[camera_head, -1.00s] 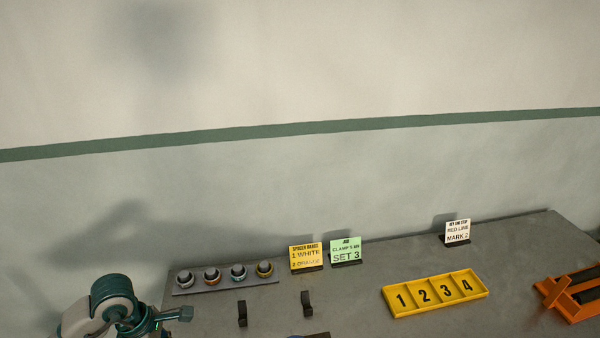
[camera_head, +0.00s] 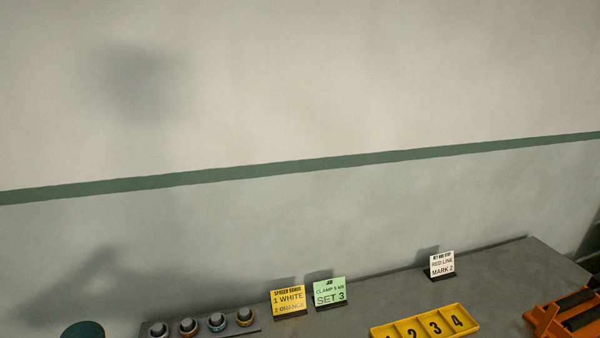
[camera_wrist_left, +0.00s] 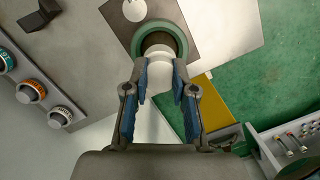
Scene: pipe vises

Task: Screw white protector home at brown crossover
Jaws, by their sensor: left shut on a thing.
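In the left wrist view my left gripper (camera_wrist_left: 160,78) has its blue-padded fingers closed on a white, rounded piece (camera_wrist_left: 160,60), which looks like the white protector. The piece sits at the mouth of a green ring (camera_wrist_left: 181,40). A dull brownish part (camera_wrist_left: 157,39) shows inside the ring, above the white piece; I cannot tell whether it is the brown crossover. How far the white piece is threaded on is hidden. My right gripper is in neither view.
A rack of several ringed knobs (camera_head: 188,328) stands on the grey bench (camera_head: 390,297), beside a yellow card (camera_head: 289,301) and a green card (camera_head: 330,293). A white card (camera_head: 442,265), a yellow numbered tray (camera_head: 428,326) and an orange stand (camera_head: 550,318) are further right.

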